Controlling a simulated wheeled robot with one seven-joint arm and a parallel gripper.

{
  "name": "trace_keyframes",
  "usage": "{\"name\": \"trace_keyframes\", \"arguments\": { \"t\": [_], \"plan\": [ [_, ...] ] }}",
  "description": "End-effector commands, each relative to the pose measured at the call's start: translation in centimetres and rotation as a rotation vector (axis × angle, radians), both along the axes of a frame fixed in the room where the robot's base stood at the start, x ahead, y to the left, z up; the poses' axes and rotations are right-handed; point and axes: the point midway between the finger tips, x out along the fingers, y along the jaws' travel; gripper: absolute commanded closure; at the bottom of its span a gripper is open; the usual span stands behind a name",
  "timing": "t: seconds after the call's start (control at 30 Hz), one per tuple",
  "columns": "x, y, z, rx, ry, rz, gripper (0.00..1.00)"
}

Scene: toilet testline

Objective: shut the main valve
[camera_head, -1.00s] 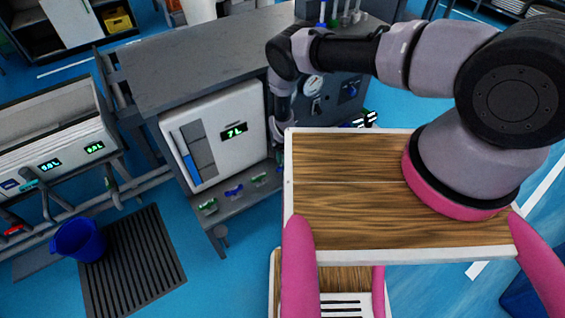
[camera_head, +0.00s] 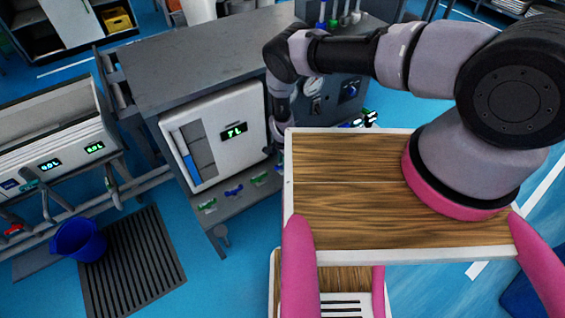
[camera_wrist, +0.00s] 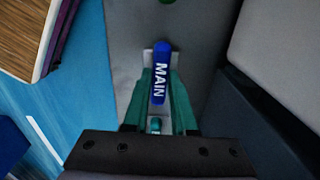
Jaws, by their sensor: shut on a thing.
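The main valve handle (camera_wrist: 161,78) is a blue lever marked MAIN in the wrist view. It stands out from a grey plate, lengthwise between the fingers. My gripper (camera_wrist: 160,100) has teal fingers on both sides of this lever and is shut on it. In the head view my arm reaches down in front of the grey bench, beside the white panel box (camera_head: 215,137). There the fingertips and the gripped lever cannot be clearly made out.
A green handle (camera_wrist: 167,55) lies beyond the blue lever in the wrist view. Green (camera_head: 207,205) and blue (camera_head: 233,190) handles line the bench's low shelf. My wooden-topped base is close by.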

Motion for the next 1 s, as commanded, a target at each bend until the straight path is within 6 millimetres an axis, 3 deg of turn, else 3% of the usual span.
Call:
{"name": "trace_keyframes", "arguments": {
  "t": [0.2,0.23,0.3,0.7,1.0],
  "plan": [
    [0.1,0.1,0.1,0.001,0.000,-0.002,1.00],
    [0.1,0.1,0.1,0.001,0.000,-0.002,0.67],
    [0.1,0.1,0.1,0.001,0.000,-0.001,0.45],
    [0.1,0.0,0.5,0.001,-0.001,-0.001,0.45],
    [0.1,0.1,5.6,0.002,0.000,-0.003,0.45]
  ]
}}
